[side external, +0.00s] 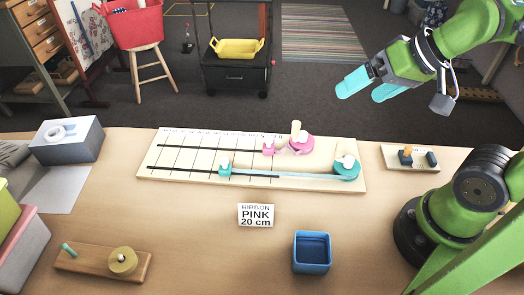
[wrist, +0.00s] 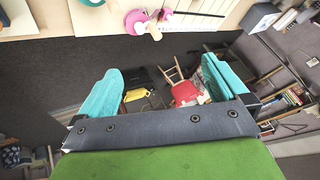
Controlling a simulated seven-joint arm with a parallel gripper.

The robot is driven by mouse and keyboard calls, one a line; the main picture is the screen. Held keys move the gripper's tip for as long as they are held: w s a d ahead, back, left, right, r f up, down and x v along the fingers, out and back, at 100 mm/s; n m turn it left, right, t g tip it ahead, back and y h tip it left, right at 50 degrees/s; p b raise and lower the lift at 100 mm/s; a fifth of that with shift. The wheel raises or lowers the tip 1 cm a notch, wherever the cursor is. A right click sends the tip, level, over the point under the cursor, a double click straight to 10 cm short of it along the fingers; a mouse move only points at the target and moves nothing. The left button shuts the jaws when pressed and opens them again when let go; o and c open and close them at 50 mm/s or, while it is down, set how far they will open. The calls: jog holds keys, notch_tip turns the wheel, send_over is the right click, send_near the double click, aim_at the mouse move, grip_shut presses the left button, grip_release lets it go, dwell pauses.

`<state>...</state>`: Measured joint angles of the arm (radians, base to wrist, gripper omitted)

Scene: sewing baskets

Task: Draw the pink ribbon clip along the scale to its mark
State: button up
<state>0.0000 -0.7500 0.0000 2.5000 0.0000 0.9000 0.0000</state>
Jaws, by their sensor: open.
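The pink ribbon clip (side external: 268,149) sits on the upper track of the white scale board (side external: 155,180), close to the pink ribbon spool (side external: 302,145) at the right end. In the wrist view, the pink clip (wrist: 166,13) and pink spool (wrist: 136,20) show at the top edge. The card (side external: 256,215) in front of the board reads "RIBBON PINK 20 cm". My gripper (side external: 358,96) is open and empty, above and behind the board's right end, well apart from the clip. Its two teal fingers are spread in the wrist view (wrist: 160,70).
On the lower track, a teal clip (side external: 225,171) has ribbon drawn out from a teal spool (side external: 347,172). A small tray (side external: 425,165) stands right. A blue box (side external: 312,254), a wooden stand (side external: 90,262) and a grey box (side external: 66,145) stand around the board.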

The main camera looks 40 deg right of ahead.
aim_at(269, 138)
dwell(0.3)
jog(key=shift+c, duration=1)
jog(key=w, duration=0.1)
jog(key=w+a+f+g, duration=0.1)
jog(key=w, duration=0.1)
jog(key=shift+a+f+n+g, duration=0.2)
jog(key=shift+a+n+g, duration=0.1)
jog(key=shift+n, duration=0.1)
jog(key=c, duration=0.7)
jog(key=w+a+f+n+g, duration=0.1)
jog(key=w+a, duration=0.1)
jog(key=w, duration=0.2)
jog(key=w+a+n+g+h, duration=0.1)
jog(key=w+g, duration=0.1)
jog(key=w, duration=0.3)
jog(key=w+a+f+n+g, duration=0.1)
jog(key=w+a+n+g, duration=0.1)
jog(key=w, duration=0.3)
jog(key=shift+a+f, duration=0.3)
jog(key=shift+f, duration=0.05)
jog(key=shift+c, duration=0.4)
jog(key=shift+n+g+h, duration=0.3)
jog(key=shift+n+h, duration=0.2)
jog(key=f, duration=0.5)
jog(key=w+f, duration=0.1)
jog(key=f, duration=0.9)
jog(key=shift+w+a+f, duration=0.1)
jog(key=shift+w, duration=0.1)
